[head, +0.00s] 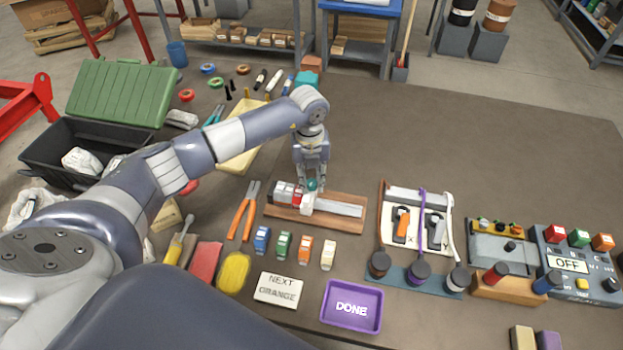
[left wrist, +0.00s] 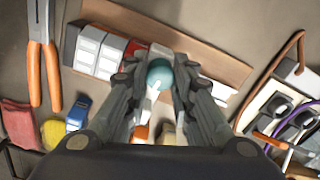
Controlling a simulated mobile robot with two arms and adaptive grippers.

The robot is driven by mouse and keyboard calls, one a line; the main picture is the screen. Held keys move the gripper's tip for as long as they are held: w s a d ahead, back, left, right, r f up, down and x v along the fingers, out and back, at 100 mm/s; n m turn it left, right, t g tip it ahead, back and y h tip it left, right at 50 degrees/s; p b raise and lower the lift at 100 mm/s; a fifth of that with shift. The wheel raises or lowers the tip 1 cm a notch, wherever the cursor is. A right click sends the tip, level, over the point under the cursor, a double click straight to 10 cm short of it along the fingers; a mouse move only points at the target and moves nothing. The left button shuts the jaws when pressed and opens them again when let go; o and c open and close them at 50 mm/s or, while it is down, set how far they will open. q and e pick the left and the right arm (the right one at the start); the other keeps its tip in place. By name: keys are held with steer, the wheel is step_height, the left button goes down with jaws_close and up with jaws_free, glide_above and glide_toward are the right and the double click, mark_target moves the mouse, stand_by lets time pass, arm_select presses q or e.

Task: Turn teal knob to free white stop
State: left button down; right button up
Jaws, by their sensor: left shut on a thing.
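The teal knob (head: 312,184) sits on the white stop (head: 307,203), which stands on a grey rail (head: 338,208) fixed to a wooden board (head: 348,227). My left gripper (head: 311,182) reaches down from above, its fingers closed around the teal knob. In the left wrist view the knob (left wrist: 159,74) shows between the two fingertips (left wrist: 160,80). The white stop is partly hidden by the fingers there. Left of the stop, grey and white blocks and a red one (head: 297,197) sit on the rail. My right gripper is not in view.
Orange-handled pliers (head: 243,212) lie left of the board. Several coloured blocks, a "NEXT ORANGE" sign (head: 278,290) and a purple "DONE" tray (head: 351,306) are in front. A cable panel (head: 422,277) and an "OFF" control box (head: 568,265) stand to the right.

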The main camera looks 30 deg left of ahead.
mark_target(310, 182)
arm_select(q)
steer(key=shift+w+r+n, duration=0.1)
steer(key=shift+n, duration=0.5)
steer(key=c, duration=1.6)
jaws_free()
step_height(310, 182, up, 12)
steer(key=shift+s, duration=0.2)
steer(key=shift+a, duration=0.1)
